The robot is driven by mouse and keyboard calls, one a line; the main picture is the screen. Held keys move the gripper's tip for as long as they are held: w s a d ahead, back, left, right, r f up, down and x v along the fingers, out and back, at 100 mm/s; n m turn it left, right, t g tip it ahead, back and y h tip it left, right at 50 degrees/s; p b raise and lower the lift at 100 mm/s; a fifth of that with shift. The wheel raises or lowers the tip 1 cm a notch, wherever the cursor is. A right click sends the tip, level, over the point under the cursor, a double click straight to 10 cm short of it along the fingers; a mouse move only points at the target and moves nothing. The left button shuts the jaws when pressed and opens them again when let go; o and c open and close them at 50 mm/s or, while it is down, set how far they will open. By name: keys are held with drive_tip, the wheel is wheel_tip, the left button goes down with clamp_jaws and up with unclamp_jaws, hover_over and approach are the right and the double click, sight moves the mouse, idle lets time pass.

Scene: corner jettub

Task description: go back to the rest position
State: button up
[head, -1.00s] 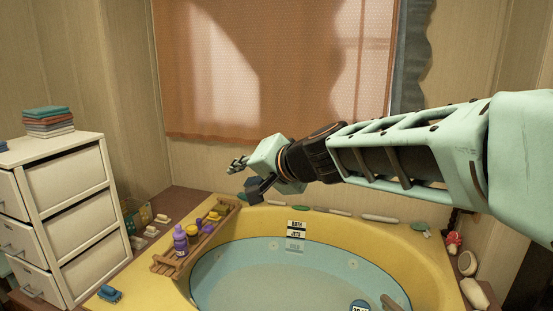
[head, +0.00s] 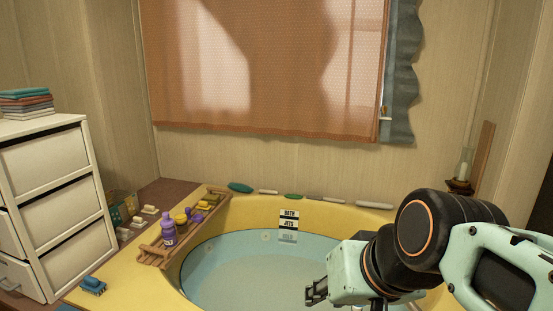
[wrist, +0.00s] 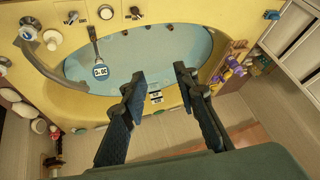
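My gripper (head: 316,291) hangs at the lower right of the head view, in front of the blue tub water (head: 240,270). My arm is bent, with its black joint (head: 440,235) large in the picture. In the wrist view my gripper (wrist: 159,72) shows two dark fingers spread apart with nothing between them. The yellow tub (wrist: 70,115) lies beyond the fingers. I see no contact between the fingers and the tub.
A wooden rack (head: 158,254) with a purple bottle (head: 168,230) crosses the tub's left rim. White drawers (head: 45,205) stand at the left. A candle holder (head: 460,180) stands at the right. A curtained window (head: 250,65) is behind.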

drive_tip(key=s+d+f+h+b, duration=0.2)
drive_tip(key=s+d+f+h, duration=0.15)
drive_tip(key=d+f, duration=0.25)
wheel_tip(320, 180, up, 29)
drive_tip(key=p, duration=2.9)
drive_tip(key=shift+s+a+g+y, duration=0.25)
drive_tip(key=shift+a+g+y, duration=0.15)
drive_tip(key=shift+y, duration=0.05)
